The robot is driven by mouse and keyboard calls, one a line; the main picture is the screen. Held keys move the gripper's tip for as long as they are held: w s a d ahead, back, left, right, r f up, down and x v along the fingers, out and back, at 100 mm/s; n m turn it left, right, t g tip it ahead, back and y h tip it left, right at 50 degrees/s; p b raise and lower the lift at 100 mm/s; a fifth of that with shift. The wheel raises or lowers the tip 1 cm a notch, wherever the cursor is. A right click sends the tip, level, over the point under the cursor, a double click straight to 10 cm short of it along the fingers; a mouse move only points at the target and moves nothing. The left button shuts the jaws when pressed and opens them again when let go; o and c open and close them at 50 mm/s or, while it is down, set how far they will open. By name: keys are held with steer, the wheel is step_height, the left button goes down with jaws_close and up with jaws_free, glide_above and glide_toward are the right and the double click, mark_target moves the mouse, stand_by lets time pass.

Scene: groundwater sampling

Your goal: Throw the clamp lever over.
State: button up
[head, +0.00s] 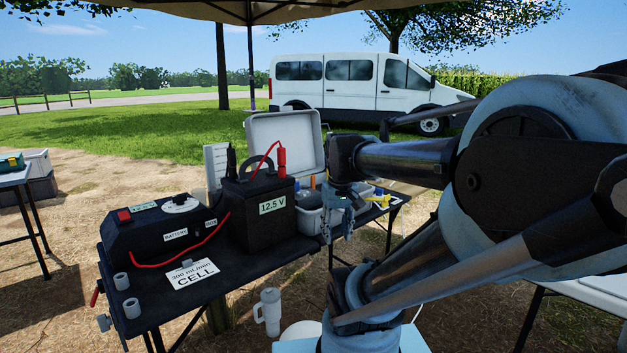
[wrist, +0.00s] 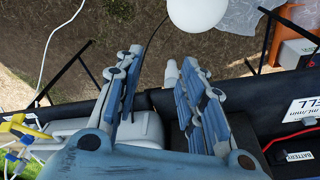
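My gripper (head: 338,230) hangs fingers-down at the right end of the black table, just right of the 12.5 V battery. In the wrist view my gripper (wrist: 158,62) has its two blue-grey fingers well apart, with nothing held between them. A small pale cylinder (wrist: 171,73) shows beside the right finger; I cannot tell what it is. A red lever-like handle (head: 96,294) sticks out at the left edge of the table, far from my gripper. I cannot tell for sure whether it is the clamp lever. No other clamp lever is clearly visible.
The table (head: 215,285) carries a black controller box (head: 150,238), a 12.5 V battery (head: 262,215), a CELL card (head: 192,275) and grey rings. An open white case (head: 290,140) stands behind. A yellow item (head: 380,199) lies right.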

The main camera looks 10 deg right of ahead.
steer(key=w+r+n, duration=0.1)
steer(key=w+r, duration=0.7)
step_height(320, 180, up, 10)
steer(key=n+g, duration=0.2)
steer(key=n, duration=0.2)
glide_above(313, 176)
steer(key=w, duration=0.1)
step_height(313, 176, down, 16)
steer(key=shift+f, duration=0.1)
jaws_close()
